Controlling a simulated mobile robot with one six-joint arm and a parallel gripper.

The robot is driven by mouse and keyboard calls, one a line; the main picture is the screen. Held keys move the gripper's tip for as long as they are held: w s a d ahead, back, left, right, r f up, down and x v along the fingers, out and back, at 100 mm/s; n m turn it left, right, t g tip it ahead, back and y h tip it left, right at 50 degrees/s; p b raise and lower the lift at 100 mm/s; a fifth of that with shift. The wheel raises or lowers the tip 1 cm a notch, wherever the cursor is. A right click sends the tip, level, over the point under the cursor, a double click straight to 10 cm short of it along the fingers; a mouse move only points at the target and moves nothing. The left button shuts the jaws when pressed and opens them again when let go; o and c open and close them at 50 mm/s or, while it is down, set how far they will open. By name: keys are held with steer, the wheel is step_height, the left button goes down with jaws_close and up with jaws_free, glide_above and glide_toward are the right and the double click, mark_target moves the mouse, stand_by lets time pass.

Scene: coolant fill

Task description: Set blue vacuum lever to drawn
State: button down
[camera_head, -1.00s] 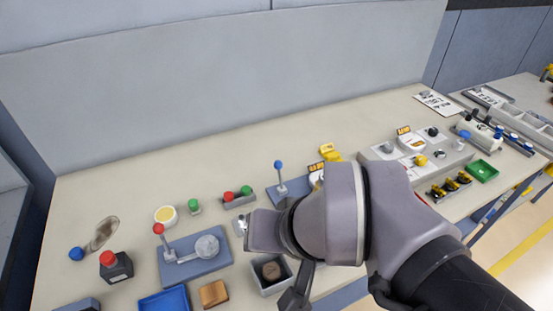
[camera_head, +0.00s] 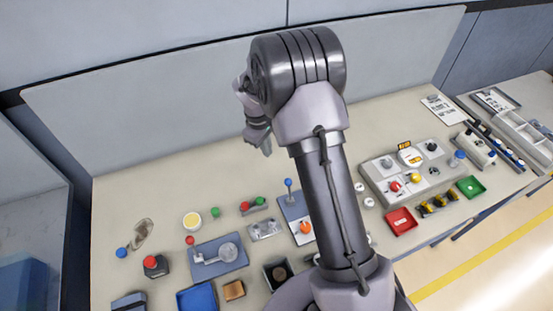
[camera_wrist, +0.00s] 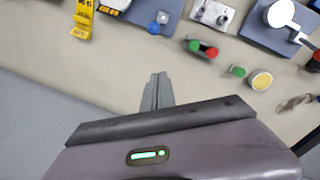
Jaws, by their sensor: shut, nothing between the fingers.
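The blue-knobbed lever (camera_head: 288,183) stands roughly upright on a blue-grey base plate (camera_head: 291,207) in the middle of the bench, partly beside my arm. In the wrist view its blue knob (camera_wrist: 154,28) is near the top, seen from above, with the plate (camera_wrist: 164,8) around it. My gripper (camera_head: 266,149) is raised in front of the back panel, up and left of the lever in the head view. In the wrist view my fingers (camera_wrist: 157,80) are together and empty, apart from the lever. Any marking of the lever's positions is too small to read.
A red-knobbed lever (camera_head: 190,240) stands on another blue-grey plate to the left. A red and green button box (camera_head: 253,206) is just left of the blue lever. A yellow part (camera_wrist: 82,20) is nearby in the wrist view. The back panel (camera_head: 160,110) rises behind.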

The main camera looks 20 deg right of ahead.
steer(key=s+d+f, duration=0.1)
steer(key=f, duration=0.4)
steer(key=s+d+f, duration=0.2)
steer(key=f, duration=0.3)
steer(key=shift+s+d+f, duration=0.25)
